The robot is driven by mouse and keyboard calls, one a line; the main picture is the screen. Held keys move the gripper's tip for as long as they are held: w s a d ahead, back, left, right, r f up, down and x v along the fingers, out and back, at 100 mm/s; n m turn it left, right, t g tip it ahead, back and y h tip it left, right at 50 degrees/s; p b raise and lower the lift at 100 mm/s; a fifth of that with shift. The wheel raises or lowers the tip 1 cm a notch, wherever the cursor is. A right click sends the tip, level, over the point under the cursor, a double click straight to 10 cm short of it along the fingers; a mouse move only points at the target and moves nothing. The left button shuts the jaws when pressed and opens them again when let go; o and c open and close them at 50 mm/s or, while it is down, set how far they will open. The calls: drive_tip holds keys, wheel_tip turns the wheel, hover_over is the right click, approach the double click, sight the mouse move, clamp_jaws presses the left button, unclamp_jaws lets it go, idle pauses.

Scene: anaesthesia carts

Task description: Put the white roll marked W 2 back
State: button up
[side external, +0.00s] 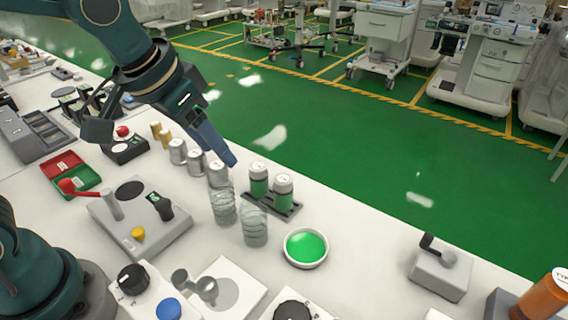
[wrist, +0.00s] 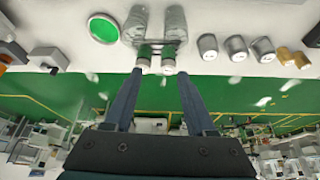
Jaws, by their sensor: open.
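Three whitish rolls with pale marked tops stand in a row in the side view: one at the left (side external: 178,150), one in the middle (side external: 195,161) and one at the right (side external: 217,174). The wrist view shows three such rolls (wrist: 237,48) too. The marks are too small to read, so I cannot tell which is W 2. My gripper (side external: 230,161) is open, above the table near the right roll and two green-filled jars (side external: 258,182). In the wrist view, my gripper (wrist: 145,88) has its fingers wide apart with nothing between them.
The green jars stand in a dark rack (side external: 286,210). Two clear ribbed cylinders (side external: 254,226) stand before it. A green-filled dish (side external: 306,247) lies to the right. A device with a red lever (side external: 140,220) is at left. The table between dish and grey box (side external: 440,272) is clear.

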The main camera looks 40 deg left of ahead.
drive_tip(key=s+a+n, duration=0.1)
drive_tip(key=s+a, duration=0.2)
drive_tip(key=s, duration=0.8)
drive_tip(key=shift+a+f+t+y, duration=0.3)
drive_tip(key=shift+a+f, duration=0.05)
drive_tip(key=shift+a, duration=0.05)
idle(0.4)
